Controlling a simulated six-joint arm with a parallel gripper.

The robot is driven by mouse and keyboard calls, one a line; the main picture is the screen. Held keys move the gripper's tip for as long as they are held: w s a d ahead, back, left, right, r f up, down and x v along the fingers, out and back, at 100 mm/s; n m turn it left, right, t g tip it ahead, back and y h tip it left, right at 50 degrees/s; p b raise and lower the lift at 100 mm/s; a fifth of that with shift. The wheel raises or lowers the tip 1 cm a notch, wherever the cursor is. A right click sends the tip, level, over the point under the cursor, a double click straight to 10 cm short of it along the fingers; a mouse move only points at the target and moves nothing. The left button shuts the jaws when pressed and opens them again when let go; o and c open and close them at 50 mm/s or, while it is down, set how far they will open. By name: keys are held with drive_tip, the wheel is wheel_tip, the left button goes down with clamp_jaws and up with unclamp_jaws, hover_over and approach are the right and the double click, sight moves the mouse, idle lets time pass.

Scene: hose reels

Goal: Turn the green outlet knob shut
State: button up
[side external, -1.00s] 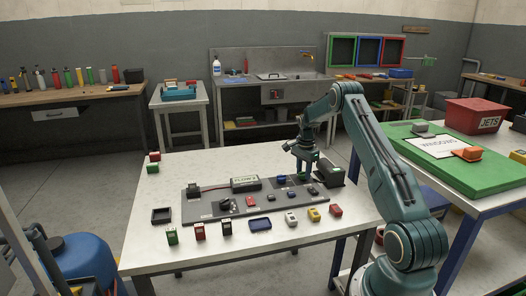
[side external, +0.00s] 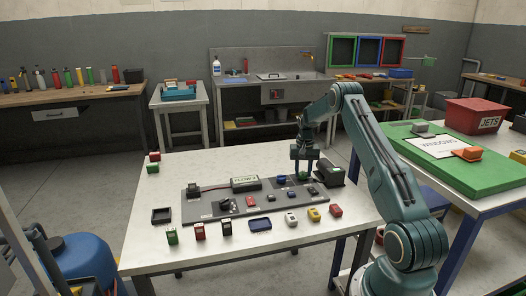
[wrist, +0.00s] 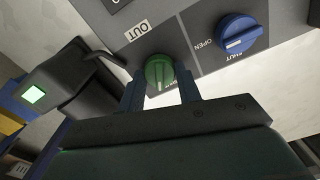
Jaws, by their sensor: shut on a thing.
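The green outlet knob (wrist: 157,73) sits on the dark panel beside a white OUT label (wrist: 138,31). A white mark on the knob points toward the bottom of the wrist view. My gripper (wrist: 160,91) is pointed down over the knob, one finger on each side, shut on it. In the side external view my gripper (side external: 303,172) is at the right end of the dark board (side external: 232,207), and little of the green knob shows between the fingers. Lettering below the knob is partly hidden by the gripper.
A blue knob (wrist: 239,34) with OPEN and SHUT lettering is beside the green one. A black box (side external: 328,174) with a lit green screen (wrist: 33,94) stands close on the other side. Several small coloured blocks line the table's front; the table's back left is mostly clear.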

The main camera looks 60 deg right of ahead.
sight(303, 172)
drive_tip(key=n, duration=0.5)
drive_tip(key=shift+a, duration=0.1)
drive_tip(key=shift+n, duration=0.3)
drive_tip(key=o, duration=1)
drive_tip(key=shift+r, duration=0.1)
wheel_tip(303, 172, up, 14)
idle(0.4)
